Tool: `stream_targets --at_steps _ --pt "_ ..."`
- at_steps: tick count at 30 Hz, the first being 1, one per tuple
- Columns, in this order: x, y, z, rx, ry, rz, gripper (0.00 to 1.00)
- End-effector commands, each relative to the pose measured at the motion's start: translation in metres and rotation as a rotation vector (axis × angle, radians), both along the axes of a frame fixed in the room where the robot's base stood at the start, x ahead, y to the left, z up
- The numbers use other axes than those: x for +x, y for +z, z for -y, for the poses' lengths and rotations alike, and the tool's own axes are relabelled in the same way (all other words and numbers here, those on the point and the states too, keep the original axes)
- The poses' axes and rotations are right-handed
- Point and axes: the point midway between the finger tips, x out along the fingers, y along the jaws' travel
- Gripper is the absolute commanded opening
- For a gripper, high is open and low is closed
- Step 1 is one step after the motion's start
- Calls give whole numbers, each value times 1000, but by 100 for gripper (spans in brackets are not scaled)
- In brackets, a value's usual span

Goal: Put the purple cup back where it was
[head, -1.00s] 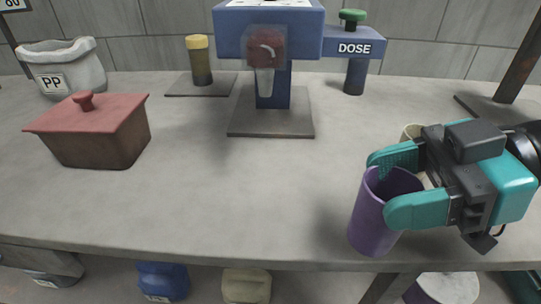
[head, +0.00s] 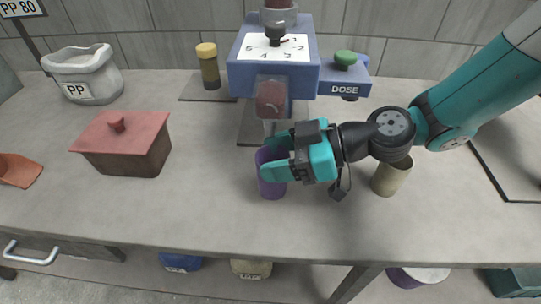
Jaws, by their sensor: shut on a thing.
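The purple cup (head: 272,187) is upright near the middle of the counter, in front of the blue dosing machine (head: 275,62). My gripper (head: 276,157) is shut on it from the right, with teal fingers around its upper part. The cup's rim is partly hidden by the fingers. I cannot tell whether its base touches the counter. The machine's clear spout (head: 271,110) hangs just behind and above the cup. A beige cup (head: 391,178) stands to the right, partly under my arm.
A brown box with a red lid (head: 125,145) stands on the left, and a white PP sack (head: 85,75) behind it. A yellow-capped cylinder (head: 208,66) and a green-knobbed DOSE unit (head: 343,76) flank the machine. The counter's front (head: 200,225) is clear.

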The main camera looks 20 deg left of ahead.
Motion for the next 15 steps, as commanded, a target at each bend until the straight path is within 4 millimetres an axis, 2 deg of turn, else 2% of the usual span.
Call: stream_targets --at_steps 5,11,15 --pt "6 -3 -12 1 -1 -2 30" --pt "6 -30 -11 -1 -1 -5 30" --pt "6 -35 -11 1 -2 -2 30"
